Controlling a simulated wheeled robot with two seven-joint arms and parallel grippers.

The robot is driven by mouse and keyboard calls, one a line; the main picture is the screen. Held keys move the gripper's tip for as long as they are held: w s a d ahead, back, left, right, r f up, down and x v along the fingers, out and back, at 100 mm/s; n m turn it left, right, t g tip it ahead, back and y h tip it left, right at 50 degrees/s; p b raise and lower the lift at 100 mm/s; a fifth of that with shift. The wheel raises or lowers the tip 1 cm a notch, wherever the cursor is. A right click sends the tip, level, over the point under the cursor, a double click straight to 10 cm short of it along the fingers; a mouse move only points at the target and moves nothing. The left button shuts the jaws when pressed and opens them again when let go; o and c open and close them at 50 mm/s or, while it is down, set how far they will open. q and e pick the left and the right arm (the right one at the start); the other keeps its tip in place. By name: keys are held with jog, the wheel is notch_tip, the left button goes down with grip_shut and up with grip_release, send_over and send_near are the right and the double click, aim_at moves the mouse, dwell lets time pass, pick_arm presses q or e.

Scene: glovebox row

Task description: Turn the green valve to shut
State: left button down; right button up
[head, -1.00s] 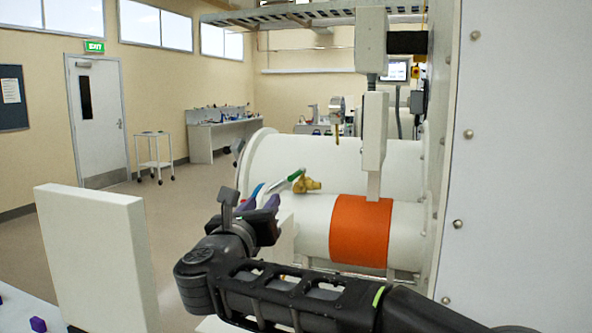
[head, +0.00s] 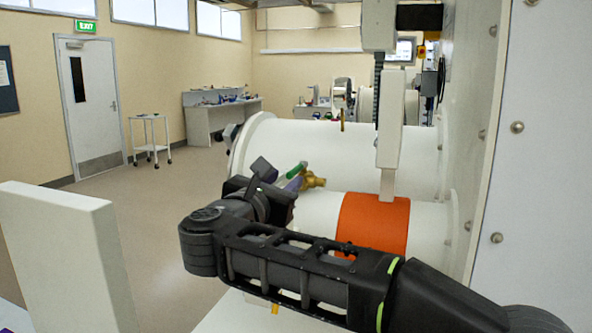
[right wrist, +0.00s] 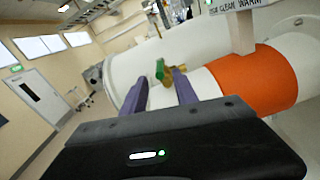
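The green valve shows as a green lever (head: 298,169) on a brass body (head: 314,181), on the white cylinder behind my right gripper in the head view. My right gripper (head: 291,181) is close to it, its purple fingers partly hidden by its own dark body. In the right wrist view the purple fingers (right wrist: 160,91) are apart with nothing between them. The green lever (right wrist: 160,69) stands just past the fingertips, roughly between them, with the brass body (right wrist: 176,77) to its right. I cannot tell whether a finger touches the lever. My left gripper is in neither view.
An orange band (head: 374,223) wraps the cylinder right of the valve, with a white upright post (head: 391,140) above it. A white panel (head: 60,260) stands at front left. A large white wall (head: 545,150) fills the right. The floor at left is open.

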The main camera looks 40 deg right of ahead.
aim_at(296, 167)
jog(key=p+x, duration=0.2)
jog(key=x, duration=0.4)
jog(key=shift+w+d, duration=0.2)
jog(key=shift+d, duration=0.1)
jog(key=shift+w+d, duration=0.4)
jog(key=shift+d, duration=0.15)
grip_shut()
dwell(0.8)
